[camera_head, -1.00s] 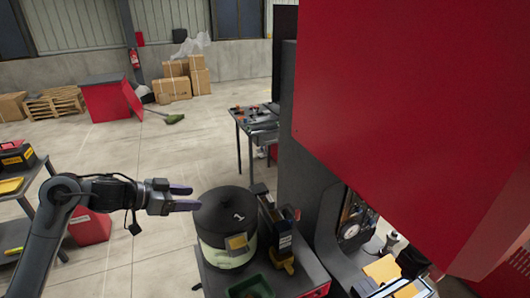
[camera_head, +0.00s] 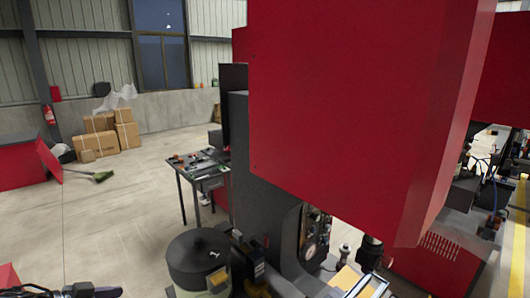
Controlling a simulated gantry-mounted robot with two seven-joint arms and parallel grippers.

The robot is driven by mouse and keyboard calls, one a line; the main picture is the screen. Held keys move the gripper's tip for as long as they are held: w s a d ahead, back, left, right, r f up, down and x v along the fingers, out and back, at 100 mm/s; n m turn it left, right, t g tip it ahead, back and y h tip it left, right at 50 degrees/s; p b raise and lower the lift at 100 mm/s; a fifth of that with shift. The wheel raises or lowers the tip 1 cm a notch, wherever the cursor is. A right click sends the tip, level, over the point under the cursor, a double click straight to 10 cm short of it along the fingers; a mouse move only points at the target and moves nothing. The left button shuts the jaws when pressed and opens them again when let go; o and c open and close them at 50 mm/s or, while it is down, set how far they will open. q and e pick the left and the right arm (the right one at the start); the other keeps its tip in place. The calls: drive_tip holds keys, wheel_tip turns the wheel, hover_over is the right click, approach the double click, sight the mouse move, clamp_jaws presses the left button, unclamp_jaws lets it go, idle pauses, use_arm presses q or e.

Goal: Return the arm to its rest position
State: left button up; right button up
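My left gripper (camera_head: 106,293) shows at the bottom left edge of the head view, mostly cut off by the frame. One purple-tinted fingertip points right, and nothing shows at it. The other finger is out of view, so its opening cannot be judged. The gripper is left of the dark round feeder (camera_head: 197,250) and apart from it. My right gripper cannot be made out in the view.
A large red machine housing (camera_head: 345,110) fills the centre and right. A dark bench with tools (camera_head: 200,168) stands behind the feeder. Cardboard boxes (camera_head: 110,135) are stacked near the back wall. Open floor lies at left.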

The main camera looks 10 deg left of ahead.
use_arm(q)
drive_tip(key=s+d+f+g+h+p, duration=0.2)
drive_tip(key=s+d+f, duration=0.4)
drive_tip(key=d+f, duration=0.65)
drive_tip(key=s+d+f+n+y+p, duration=0.1)
drive_tip(key=s+d+f+n, duration=0.15)
drive_tip(key=s+d, duration=0.3)
drive_tip(key=s+d+f+n+y+p, duration=0.1)
drive_tip(key=s+d+f+p, duration=0.1)
drive_tip(key=s+d+f, duration=0.35)
drive_tip(key=s+a+r+g+y, duration=0.2)
drive_tip(key=s+r+g+y, duration=0.2)
drive_tip(key=s, duration=0.4)
drive_tip(key=shift+a+y, duration=0.4)
drive_tip(key=shift+y, duration=0.5)
